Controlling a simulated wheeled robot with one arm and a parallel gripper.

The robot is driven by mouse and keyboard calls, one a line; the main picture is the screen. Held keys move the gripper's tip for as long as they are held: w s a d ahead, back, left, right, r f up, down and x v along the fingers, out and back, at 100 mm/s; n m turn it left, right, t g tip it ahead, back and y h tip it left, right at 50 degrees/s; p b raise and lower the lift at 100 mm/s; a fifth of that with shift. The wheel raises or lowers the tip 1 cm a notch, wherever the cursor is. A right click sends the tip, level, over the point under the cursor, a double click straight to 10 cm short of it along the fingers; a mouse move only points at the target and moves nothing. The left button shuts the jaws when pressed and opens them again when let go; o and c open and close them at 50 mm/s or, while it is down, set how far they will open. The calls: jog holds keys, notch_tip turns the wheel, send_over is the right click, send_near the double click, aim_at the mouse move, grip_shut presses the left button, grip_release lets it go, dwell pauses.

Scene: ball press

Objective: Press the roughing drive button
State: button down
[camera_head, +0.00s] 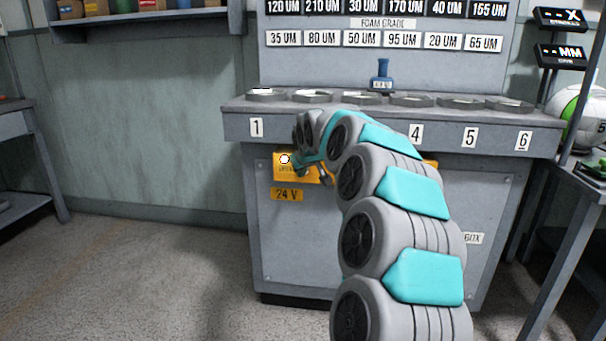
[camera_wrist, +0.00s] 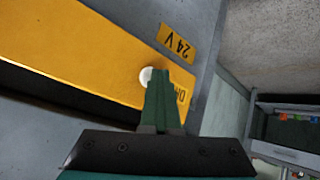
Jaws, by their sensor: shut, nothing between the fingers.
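A white round button (camera_head: 284,159) sits on a yellow box (camera_head: 283,174) on the front of the grey cabinet, below the 1 label. The wrist view also shows the white button (camera_wrist: 146,77) on the yellow box (camera_wrist: 100,62). Lettering on the box is partly hidden by my gripper, so its full name is not readable. My gripper (camera_wrist: 168,74) is shut and empty. Its green fingertips overlap the button's right edge in the wrist view; I cannot tell whether they touch it. In the head view my arm reaches to just right of the box.
A 24 V label (camera_head: 287,195) is below the box. The grey counter (camera_head: 240,103) with several round stations juts out above it. A second yellow piece (camera_head: 431,164) shows behind my arm. A side table (camera_head: 15,124) stands left; the floor between is clear.

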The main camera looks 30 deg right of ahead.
jog(key=shift+s+a, duration=0.1)
jog(key=shift+s, duration=0.1)
jog(key=shift+f, duration=0.1)
jog(key=s+a+b, duration=0.3)
jog(key=s, duration=0.2)
jog(key=shift+a+b, duration=0.2)
jog(key=shift+b, duration=0.15)
